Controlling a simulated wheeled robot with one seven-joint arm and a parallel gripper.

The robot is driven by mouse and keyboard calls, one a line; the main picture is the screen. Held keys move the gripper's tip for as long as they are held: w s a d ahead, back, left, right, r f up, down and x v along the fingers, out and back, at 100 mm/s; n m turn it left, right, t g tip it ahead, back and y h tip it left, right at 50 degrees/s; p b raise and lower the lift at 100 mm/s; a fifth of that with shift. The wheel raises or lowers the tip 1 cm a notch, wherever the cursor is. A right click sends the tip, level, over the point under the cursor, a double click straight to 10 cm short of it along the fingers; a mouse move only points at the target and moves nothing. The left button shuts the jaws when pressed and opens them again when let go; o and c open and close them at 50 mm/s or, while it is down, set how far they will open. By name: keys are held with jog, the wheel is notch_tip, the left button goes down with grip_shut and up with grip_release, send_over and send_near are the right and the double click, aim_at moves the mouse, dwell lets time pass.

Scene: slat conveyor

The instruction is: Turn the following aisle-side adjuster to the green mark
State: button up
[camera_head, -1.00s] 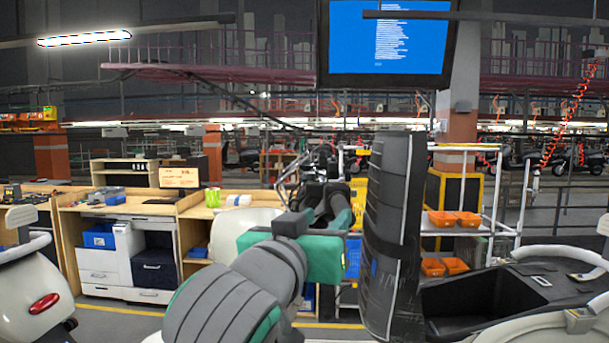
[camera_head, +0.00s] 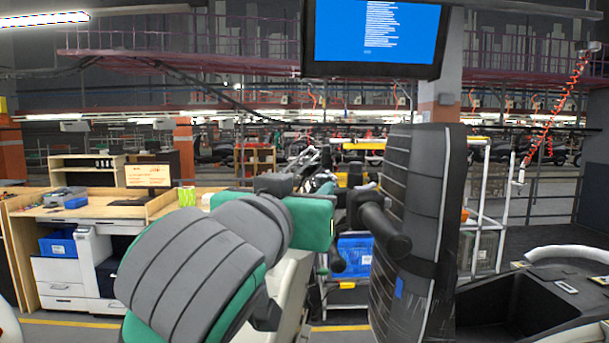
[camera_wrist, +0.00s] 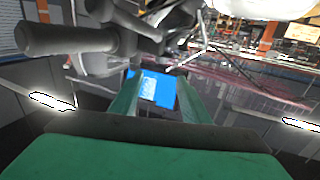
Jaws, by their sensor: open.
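My gripper (camera_wrist: 160,82) shows its two green fingers apart in the wrist view, with nothing between them but the distant blue screen. In the head view my arm's grey and green links cover much of the middle, and I cannot make out the fingers. A dark handlebar grip (camera_wrist: 65,39) with blurred dark parts beside it lies just past the fingers, at the upper left of the wrist view. A dark grip (camera_head: 388,232) also shows right of my arm in the head view. I cannot pick out the adjuster or its green mark in either view.
A tall black ribbed seat (camera_head: 412,215) stands upright close right of my arm, above a scooter's open storage well (camera_head: 515,305). Workbenches (camera_head: 85,205) stand at the left. A blue crate (camera_head: 354,256) and white rack (camera_head: 483,225) are behind.

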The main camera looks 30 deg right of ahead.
aim_at(322, 176)
jog(key=x, duration=1.1)
jog(key=shift+w, duration=0.15)
